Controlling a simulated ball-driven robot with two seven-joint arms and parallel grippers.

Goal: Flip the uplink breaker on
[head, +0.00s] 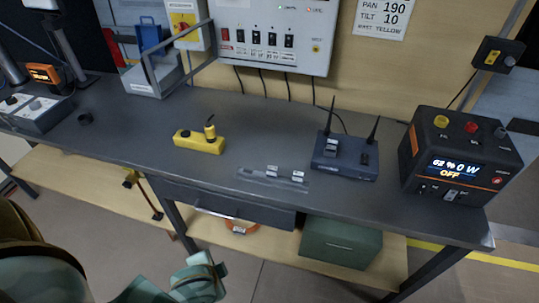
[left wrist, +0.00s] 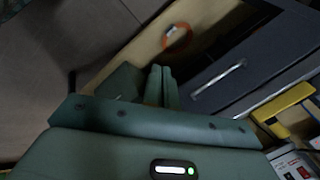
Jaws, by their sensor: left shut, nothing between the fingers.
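A white breaker panel (head: 310,18) is on the wall at the top of the head view. It has a row of several dark switches (head: 256,38), with a red one at the left end. The labels are too small to tell which is uplink, and the switch positions are unclear. My left gripper (head: 208,268) is low in front of the desk, far below and short of the panel. In the left wrist view its green fingers (left wrist: 161,86) are together with nothing between them. My right gripper is in neither view.
The dark desk (head: 120,115) lies between me and the panel. It bears a yellow device (head: 200,143), a router (head: 345,160) with antennas and a power station (head: 455,150) showing OFF. A metal-framed holder (head: 157,80) stands left of the panel.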

